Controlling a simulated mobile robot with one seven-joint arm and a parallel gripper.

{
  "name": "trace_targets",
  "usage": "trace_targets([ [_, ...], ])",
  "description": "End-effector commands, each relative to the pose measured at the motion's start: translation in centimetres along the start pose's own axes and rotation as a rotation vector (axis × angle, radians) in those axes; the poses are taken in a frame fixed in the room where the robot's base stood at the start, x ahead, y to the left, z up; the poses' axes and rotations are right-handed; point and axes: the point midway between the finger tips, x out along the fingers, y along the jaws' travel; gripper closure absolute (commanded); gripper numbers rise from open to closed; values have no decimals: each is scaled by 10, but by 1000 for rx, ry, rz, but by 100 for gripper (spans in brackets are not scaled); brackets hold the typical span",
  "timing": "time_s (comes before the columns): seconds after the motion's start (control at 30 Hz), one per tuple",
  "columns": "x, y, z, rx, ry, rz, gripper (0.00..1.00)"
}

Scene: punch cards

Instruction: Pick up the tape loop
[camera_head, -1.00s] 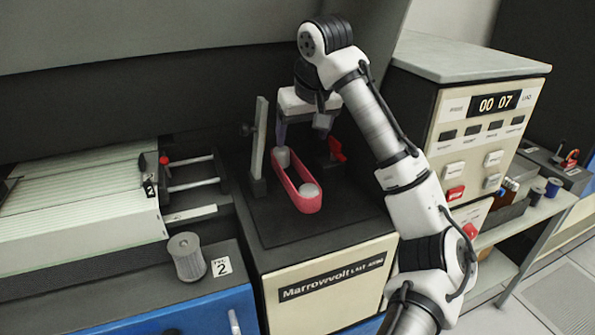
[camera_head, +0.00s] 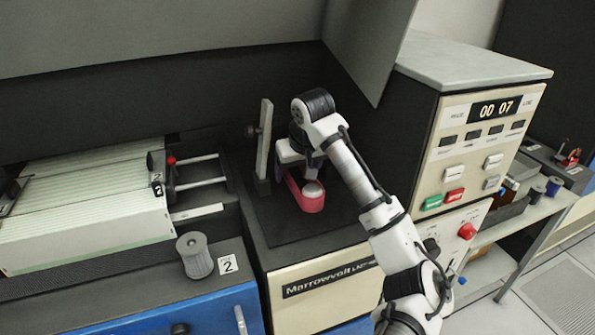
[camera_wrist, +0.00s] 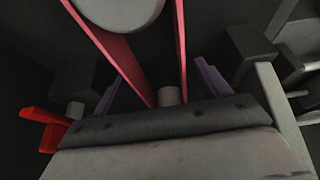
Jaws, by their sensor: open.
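The tape loop (camera_head: 305,203) is a narrow red band on a dark plate, stretched around a pale front roller (camera_head: 313,189) and a smaller rear roller (camera_wrist: 166,95). My gripper (camera_head: 299,162) is low over the rear part of the loop, and the arm hides much of that end. In the wrist view, the purple fingers of my gripper (camera_wrist: 158,80) are apart, one outside each red strand of the loop (camera_wrist: 108,50). Gaps show between fingers and strands, and nothing is gripped.
A pale upright post (camera_head: 265,140) stands close left of my gripper. A red part (camera_wrist: 45,125) shows at left in the wrist view. A control cabinet (camera_head: 480,140) rises at right. A grey spool (camera_head: 195,255) and a card tray (camera_head: 85,215) are at left.

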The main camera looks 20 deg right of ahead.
Motion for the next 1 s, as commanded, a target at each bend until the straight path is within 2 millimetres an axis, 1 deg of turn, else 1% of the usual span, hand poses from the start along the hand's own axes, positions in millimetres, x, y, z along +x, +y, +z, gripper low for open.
trace_targets([
  [0.2, 2, 0, 0, 0, 1, 0, 25],
  [0.23, 2, 0, 0, 0, 1, 0, 27],
  [0.5, 1, 0, 0, 0, 1, 0, 62],
  [0.57, 1, 0, 0, 0, 1, 0, 70],
  [0.6, 1, 0, 0, 0, 1, 0, 72],
  [0.87, 0, 0, -1, 0, 1, 0, 72],
  [1.0, -7, 0, -4, 0, 2, -1, 72],
])
